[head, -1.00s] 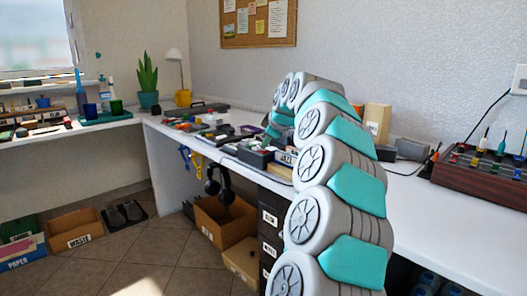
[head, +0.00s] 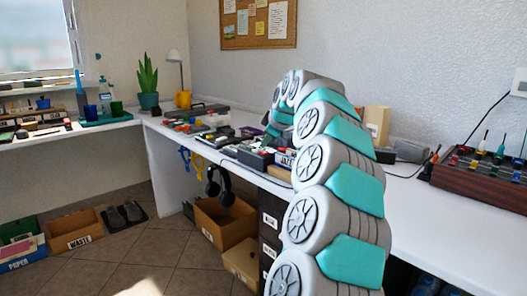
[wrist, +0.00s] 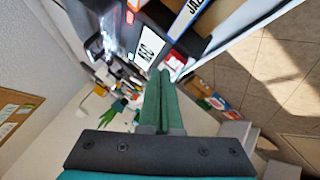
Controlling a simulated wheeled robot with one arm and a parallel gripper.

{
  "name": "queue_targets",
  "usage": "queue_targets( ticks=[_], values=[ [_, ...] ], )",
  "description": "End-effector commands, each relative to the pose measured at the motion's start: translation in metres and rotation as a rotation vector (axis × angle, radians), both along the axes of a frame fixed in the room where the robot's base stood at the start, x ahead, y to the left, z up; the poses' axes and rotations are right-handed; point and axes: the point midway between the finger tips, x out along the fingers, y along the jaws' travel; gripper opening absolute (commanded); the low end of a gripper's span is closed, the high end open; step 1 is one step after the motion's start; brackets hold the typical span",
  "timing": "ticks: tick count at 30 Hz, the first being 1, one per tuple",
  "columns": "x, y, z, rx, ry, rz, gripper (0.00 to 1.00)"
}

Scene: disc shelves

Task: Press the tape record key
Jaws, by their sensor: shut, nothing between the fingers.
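In the wrist view my gripper (wrist: 160,76) has its two green fingers shut together, with nothing between them. Just beyond the tips is a dark device (wrist: 158,14) with a white label reading REC (wrist: 148,47). A small red key (wrist: 175,59) lies beside the label, close to the fingertips. I cannot tell whether the tips touch it. In the head view a dark box-like device (head: 255,159) sits on the desk below the end of my arm. My arm hides much of the area around the fingertips there.
A box labelled JAZZ (head: 285,161) stands near the desk's front edge. Several small items clutter the desk (head: 411,203) to the left. A dark-red rack (head: 470,185) stands at the right. Headphones (head: 220,186) hang below the edge, above a cardboard box (head: 222,222).

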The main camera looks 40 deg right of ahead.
Motion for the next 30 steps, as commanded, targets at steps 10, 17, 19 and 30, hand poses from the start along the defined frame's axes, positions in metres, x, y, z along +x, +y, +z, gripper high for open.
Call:
queue_targets(
  ticks=[10, 17, 19, 30],
  values=[
    [0.0, 0.0, 0.002, -0.001, -0.001, -0.001, 0.0],
    [0.0, 0.0, 0.018, -0.001, -0.001, -0.001, 0.0],
    [0.001, 0.0, 0.025, -0.002, -0.002, 0.0, 0.0],
    [0.0, 0.0, 0.053, -0.002, -0.003, -0.001, 0.0]
  ],
)
